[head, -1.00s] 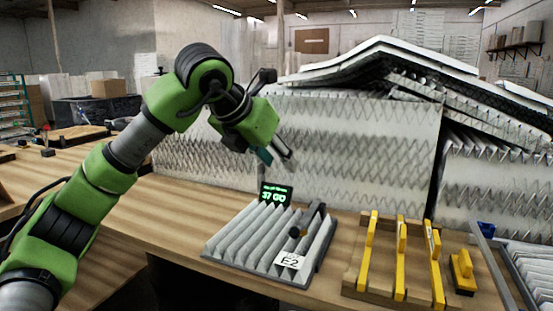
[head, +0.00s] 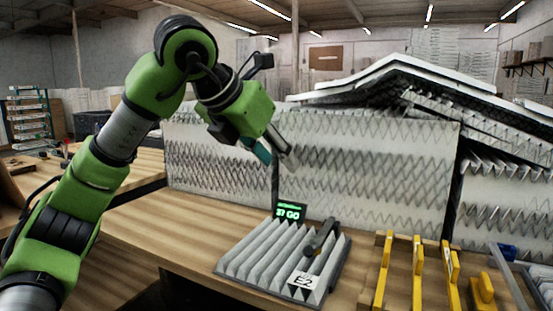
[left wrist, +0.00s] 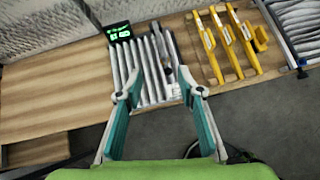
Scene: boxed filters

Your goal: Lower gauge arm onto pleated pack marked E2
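The pleated pack marked E2 (head: 262,256) sits on the wooden bench, with its white E2 label at the front right corner. The dark gauge arm (head: 324,236) lies low along the pack's right side, with a dark knob at its near end. I cannot tell whether it touches the pleats. A small display (head: 290,212) behind the pack shows green text, apparently "37 GO". My left gripper (head: 277,156) is raised above and behind the pack, clear of it. In the left wrist view my left gripper (left wrist: 160,92) is open and empty, with the pack (left wrist: 122,68) beyond its fingertips. My right gripper is not in view.
A wooden rack with yellow upright pieces (head: 417,270) stands right of the pack. Large pleated filter panels (head: 370,170) lean and pile behind the bench. The bench left of the pack (head: 165,228) is bare.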

